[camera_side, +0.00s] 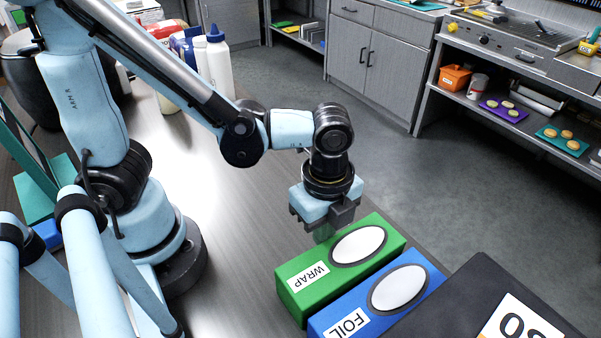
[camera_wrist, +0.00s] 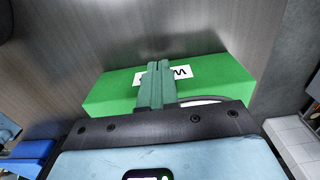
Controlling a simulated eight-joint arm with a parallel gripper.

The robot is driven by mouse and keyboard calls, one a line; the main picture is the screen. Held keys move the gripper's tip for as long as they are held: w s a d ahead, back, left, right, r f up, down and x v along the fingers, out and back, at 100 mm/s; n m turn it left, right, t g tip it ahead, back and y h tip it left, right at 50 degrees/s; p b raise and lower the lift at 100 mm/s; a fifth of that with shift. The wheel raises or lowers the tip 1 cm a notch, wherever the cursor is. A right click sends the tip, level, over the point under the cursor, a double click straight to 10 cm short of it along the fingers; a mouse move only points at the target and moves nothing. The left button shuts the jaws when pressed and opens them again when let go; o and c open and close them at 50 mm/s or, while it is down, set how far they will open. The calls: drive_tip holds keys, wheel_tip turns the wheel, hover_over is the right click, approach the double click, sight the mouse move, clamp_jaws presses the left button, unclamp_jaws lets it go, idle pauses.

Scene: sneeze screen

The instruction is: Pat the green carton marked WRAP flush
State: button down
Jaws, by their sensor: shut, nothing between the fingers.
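The green carton (camera_side: 312,270) marked WRAP lies on the counter in the side view, with a white oval on its top and a white label on its end. It also shows in the wrist view (camera_wrist: 215,70), its label partly hidden by my fingers. A blue carton (camera_side: 345,310) marked FOIL lies along its near side, its end set a little further forward. My gripper (camera_side: 322,236) is shut and empty, pointing down at the far long edge of the green carton. Its closed green fingers (camera_wrist: 155,75) overlap the carton in the wrist view. I cannot tell whether they touch it.
A dark box (camera_side: 470,305) with a white number label stands at the lower right beside the blue carton. White bottles (camera_side: 218,65) stand at the back of the counter (camera_side: 240,180). The counter left of the cartons is clear. Its edge runs just beyond the green carton.

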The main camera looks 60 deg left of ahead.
drive_tip(key=shift+d, duration=0.5)
drive_tip(key=shift+a, duration=0.2)
drive_tip(key=shift+a, duration=0.55)
wheel_tip(320, 180, up, 9)
idle(0.5)
drive_tip(key=w+a+n+t, duration=0.2)
drive_tip(key=a+n+t, duration=0.1)
drive_tip(key=a+n, duration=0.4)
drive_tip(key=w+a+n+t, duration=0.3)
drive_tip(key=a+n, duration=0.3)
drive_tip(key=n, duration=0.5)
drive_tip(key=shift+a+r+t, duration=0.25)
drive_tip(key=shift+a+t, duration=0.15)
drive_tip(key=shift+t, duration=0.2)
